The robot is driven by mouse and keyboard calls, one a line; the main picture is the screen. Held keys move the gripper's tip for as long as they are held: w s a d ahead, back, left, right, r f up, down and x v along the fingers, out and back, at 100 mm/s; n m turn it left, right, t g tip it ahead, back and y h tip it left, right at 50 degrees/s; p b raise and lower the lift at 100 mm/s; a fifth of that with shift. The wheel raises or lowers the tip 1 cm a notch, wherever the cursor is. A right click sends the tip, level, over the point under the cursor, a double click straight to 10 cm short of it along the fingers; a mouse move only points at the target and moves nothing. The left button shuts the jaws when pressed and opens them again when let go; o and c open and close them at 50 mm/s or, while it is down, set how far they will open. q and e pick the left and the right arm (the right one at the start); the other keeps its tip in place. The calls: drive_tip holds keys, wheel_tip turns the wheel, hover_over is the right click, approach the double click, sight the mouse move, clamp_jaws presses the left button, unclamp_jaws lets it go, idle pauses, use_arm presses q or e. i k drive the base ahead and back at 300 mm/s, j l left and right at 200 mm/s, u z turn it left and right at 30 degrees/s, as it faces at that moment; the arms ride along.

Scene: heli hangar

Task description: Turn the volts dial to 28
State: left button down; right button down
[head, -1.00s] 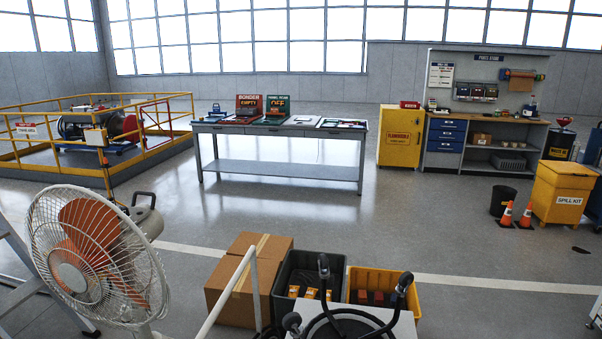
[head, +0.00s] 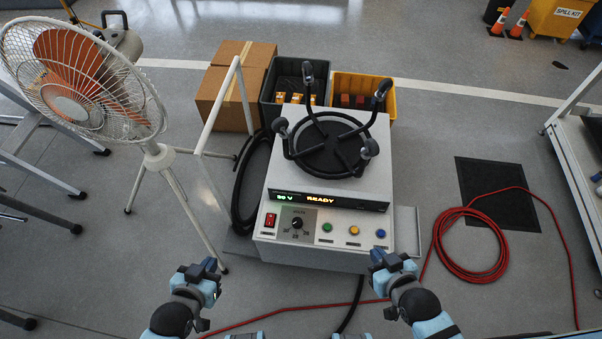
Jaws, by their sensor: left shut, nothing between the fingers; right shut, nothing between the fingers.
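The volts dial (head: 297,222) is a small black knob on the front panel of a white power unit (head: 335,250). Small numbers surround it; its pointer is too small to read surely. A display (head: 328,200) above it shows a green voltage, perhaps 80 V, and an amber READY. My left gripper (head: 207,267) is shut and empty, in front of the unit and left of the dial. My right gripper (head: 383,259) is shut and empty, near the unit's lower right front. Neither touches the dial.
A red switch (head: 270,220) sits left of the dial; green (head: 327,227), yellow (head: 354,230) and blue (head: 380,233) buttons sit right. A black clamp ring (head: 330,145) tops the unit. A fan (head: 85,85) stands left. A red cable (head: 455,262) lies coiled right.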

sight(297, 223)
drive_tip(key=k+l+u, duration=0.1)
drive_tip(key=u, duration=0.35)
drive_tip(key=k+l+u, duration=0.15)
drive_tip(key=u, duration=0.25)
drive_tip(key=k+l+u, duration=0.1)
drive_tip(key=u, duration=0.35)
